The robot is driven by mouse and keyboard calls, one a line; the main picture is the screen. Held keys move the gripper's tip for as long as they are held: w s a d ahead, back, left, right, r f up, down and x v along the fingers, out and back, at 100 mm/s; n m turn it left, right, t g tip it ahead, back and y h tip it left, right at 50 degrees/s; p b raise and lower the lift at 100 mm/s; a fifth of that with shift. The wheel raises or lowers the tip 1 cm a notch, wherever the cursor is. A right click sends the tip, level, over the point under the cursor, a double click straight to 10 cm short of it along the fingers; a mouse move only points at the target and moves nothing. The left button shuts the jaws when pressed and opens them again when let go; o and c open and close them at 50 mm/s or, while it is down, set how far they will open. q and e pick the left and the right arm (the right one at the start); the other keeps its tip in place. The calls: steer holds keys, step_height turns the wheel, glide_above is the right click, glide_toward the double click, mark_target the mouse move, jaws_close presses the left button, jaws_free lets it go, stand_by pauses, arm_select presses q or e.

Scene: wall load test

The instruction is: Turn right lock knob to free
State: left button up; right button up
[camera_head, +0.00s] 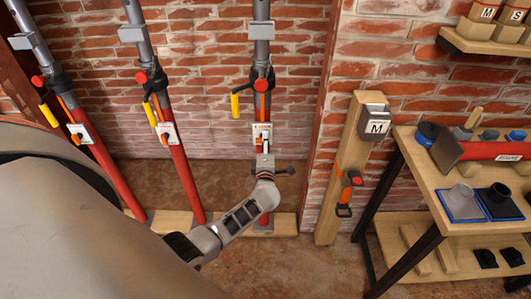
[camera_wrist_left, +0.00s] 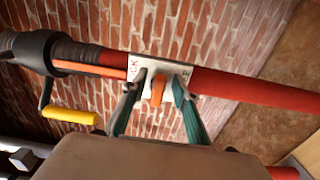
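The right prop (camera_head: 262,99) is a red tube with a grey upper pole. It carries a white lock plate (camera_head: 262,129), which also shows in the left wrist view (camera_wrist_left: 144,64) with the letters "CK" and "E" at its two sides. An orange lock knob (camera_wrist_left: 157,90) stands out from the plate's middle. My left gripper (camera_head: 264,152) is in front of the plate. In the left wrist view its two green-grey fingers (camera_wrist_left: 158,82) stand on either side of the knob, with small gaps, so it is open around it. My right gripper is not in view.
A yellow crank handle (camera_head: 235,105) hangs beside the right prop. The middle prop (camera_head: 184,175) and left prop (camera_head: 103,172) stand to its left. A wooden post (camera_head: 345,165) with a grey box marked "M" and a wooden bench (camera_head: 450,180) are at the right.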

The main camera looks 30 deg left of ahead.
arm_select(q)
steer(key=v, duration=1.1)
steer(key=shift+s+d, duration=0.1)
steer(key=s+d+f+m+t+h, duration=0.1)
steer(key=s+d+m+h, duration=0.5)
steer(key=m, duration=0.3)
steer(key=s+d+f+m+h, duration=0.2)
steer(key=s+d+m+h, duration=0.25)
steer(key=d+m, duration=0.35)
steer(key=s+f+m+g, duration=0.2)
steer(key=s+f+m, duration=0.1)
steer(key=s+m, duration=0.2)
steer(key=s+d+f+m+g+h, duration=0.1)
steer(key=s+f+m+g, duration=0.2)
steer(key=s+m, duration=0.3)
steer(key=s, duration=0.2)
steer(key=shift+s+d+f+m+g, duration=0.2)
steer(key=shift+s+d+m+g, duration=0.1)
steer(key=shift+s, duration=0.1)
